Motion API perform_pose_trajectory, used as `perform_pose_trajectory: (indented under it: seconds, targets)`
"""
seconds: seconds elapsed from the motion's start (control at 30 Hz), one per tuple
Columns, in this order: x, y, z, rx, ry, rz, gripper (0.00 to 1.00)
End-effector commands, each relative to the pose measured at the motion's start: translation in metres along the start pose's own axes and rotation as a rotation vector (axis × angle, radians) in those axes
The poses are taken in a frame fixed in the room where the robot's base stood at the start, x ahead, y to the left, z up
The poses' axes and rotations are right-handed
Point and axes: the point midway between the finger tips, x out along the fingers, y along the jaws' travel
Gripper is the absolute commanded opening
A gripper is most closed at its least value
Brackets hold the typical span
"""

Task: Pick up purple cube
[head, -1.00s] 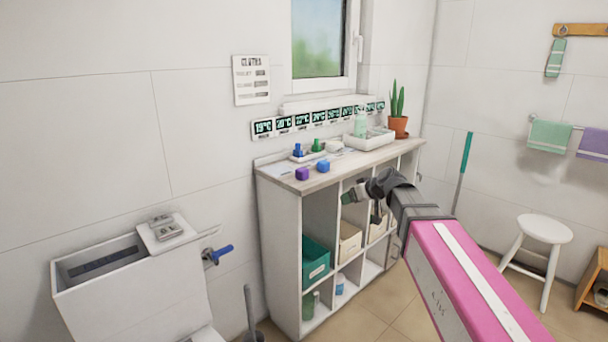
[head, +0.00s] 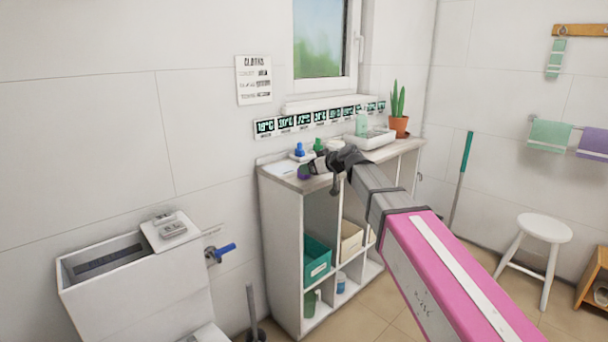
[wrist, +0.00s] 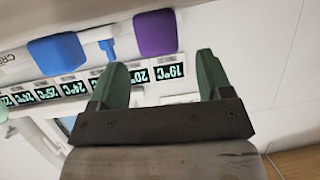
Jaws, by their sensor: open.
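The purple cube (head: 304,173) sits on the cart's top near its front-left end. My gripper (wrist: 161,72) is open, with nothing between the fingers, and the cube looks beyond the fingertips. A blue cube (wrist: 56,54) is beside the purple one in the wrist view.
The cart (head: 281,225) has shelves with a teal bin (head: 317,262). A row of temperature displays (head: 301,121) is on the wall behind.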

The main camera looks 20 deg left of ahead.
Motion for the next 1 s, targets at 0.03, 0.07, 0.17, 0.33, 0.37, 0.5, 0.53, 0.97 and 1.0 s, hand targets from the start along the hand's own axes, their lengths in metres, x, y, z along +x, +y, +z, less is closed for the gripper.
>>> perform_pose_trajectory:
  seconds: [0.03, 0.07, 0.17, 0.33, 0.37, 0.5, 0.53, 0.97, 1.0]
  targets:
    - [0.005, 0.000, 0.000, 0.000, 0.000, 0.000, 0.72]
    - [0.008, 0.001, -0.001, 0.000, -0.001, 0.000, 0.72]
    - [0.022, 0.000, -0.002, 0.000, 0.000, 0.000, 0.72]
    - [0.045, 0.000, -0.002, 0.000, -0.001, 0.000, 0.72]
    - [0.047, 0.000, -0.002, 0.000, 0.000, 0.000, 0.72]
    - [0.048, -0.001, -0.001, 0.000, 0.000, 0.001, 0.72]
    - [0.048, -0.001, -0.001, 0.000, 0.000, 0.001, 0.72]
    - [0.048, -0.001, -0.001, 0.000, 0.000, 0.001, 0.19]
    - [0.048, -0.001, -0.001, 0.000, 0.000, 0.001, 0.19]
